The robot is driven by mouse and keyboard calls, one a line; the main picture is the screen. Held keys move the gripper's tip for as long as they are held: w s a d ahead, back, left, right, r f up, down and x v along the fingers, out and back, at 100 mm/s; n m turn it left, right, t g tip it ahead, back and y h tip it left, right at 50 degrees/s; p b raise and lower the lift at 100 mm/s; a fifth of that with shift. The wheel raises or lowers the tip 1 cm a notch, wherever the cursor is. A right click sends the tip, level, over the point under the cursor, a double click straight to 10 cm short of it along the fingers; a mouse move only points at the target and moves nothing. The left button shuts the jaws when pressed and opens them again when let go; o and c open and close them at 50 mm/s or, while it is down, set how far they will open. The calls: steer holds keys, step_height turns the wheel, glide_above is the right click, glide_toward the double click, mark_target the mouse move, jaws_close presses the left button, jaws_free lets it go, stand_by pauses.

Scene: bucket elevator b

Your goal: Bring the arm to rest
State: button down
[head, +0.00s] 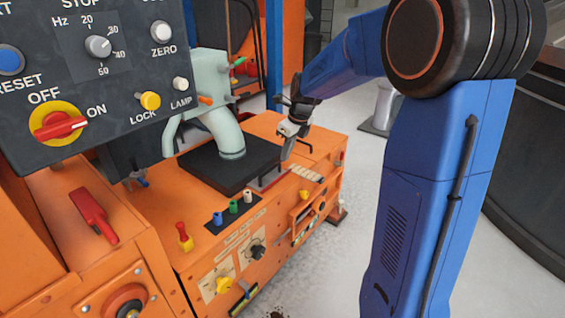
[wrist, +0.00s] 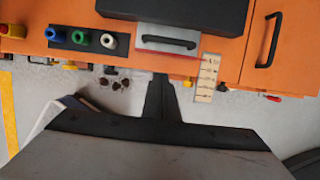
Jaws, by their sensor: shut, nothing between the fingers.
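My blue arm (head: 440,170) rises at the right of the head view and reaches left across the orange machine. My gripper (head: 286,156) hangs above the right part of the machine top, beside the black plate. In the wrist view my gripper (wrist: 160,80) shows as a dark narrow shape with its fingers together and nothing between them. Its tip lies in line with the front edge of the machine, close to a grey panel with a black handle (wrist: 168,41). I cannot tell the exact height between them.
The orange machine (head: 270,125) carries a black plate (head: 205,172), a pale green pipe (head: 222,125) and blue, green and white sockets (head: 233,207). A dark control panel (head: 75,100) stands close at left. Grey floor (head: 335,240) is open between machine and arm. A dark curved structure (head: 535,150) stands at right.

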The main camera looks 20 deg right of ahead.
steer(key=s+a+r+n, duration=0.1)
steer(key=s+r+n, duration=0.3)
steer(key=s+n, duration=0.45)
steer(key=s+a+r+n, duration=0.25)
steer(key=s+n, duration=0.35)
steer(key=s, duration=0.5)
steer(key=s+f+n+t+h, duration=0.1)
steer(key=s+f+n, duration=0.1)
steer(key=s+n, duration=1.3)
steer(key=s, duration=0.2)
steer(key=shift+s+d+f+t+h, duration=0.25)
steer(key=shift+s+f+t+h, duration=0.15)
